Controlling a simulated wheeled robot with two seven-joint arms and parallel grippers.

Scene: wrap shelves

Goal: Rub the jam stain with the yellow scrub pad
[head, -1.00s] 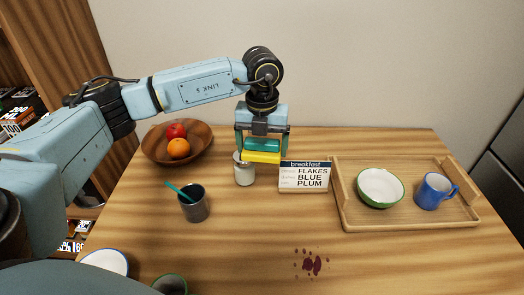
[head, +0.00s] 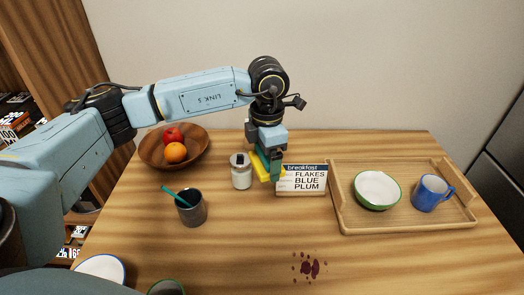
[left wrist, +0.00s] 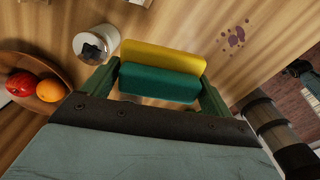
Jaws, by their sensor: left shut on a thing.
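The dark red jam stain (head: 310,268) lies on the table near the front middle, with small spots around it. It also shows at the upper right of the left wrist view (left wrist: 236,38). My left gripper (head: 268,168) is shut on the yellow scrub pad (head: 263,167), which has a green upper part. In the left wrist view the pad (left wrist: 163,58) spans between the two fingers. The gripper holds it behind the stain, beside the breakfast sign, apart from the stain. My right gripper is not in view.
A white jar (head: 241,172) stands just left of the pad, and the breakfast sign (head: 306,180) just right. A grey cup (head: 190,208) with a teal stick, a fruit bowl (head: 196,153) and a wooden tray (head: 350,224) with bowl and mug stand around. Table around the stain is clear.

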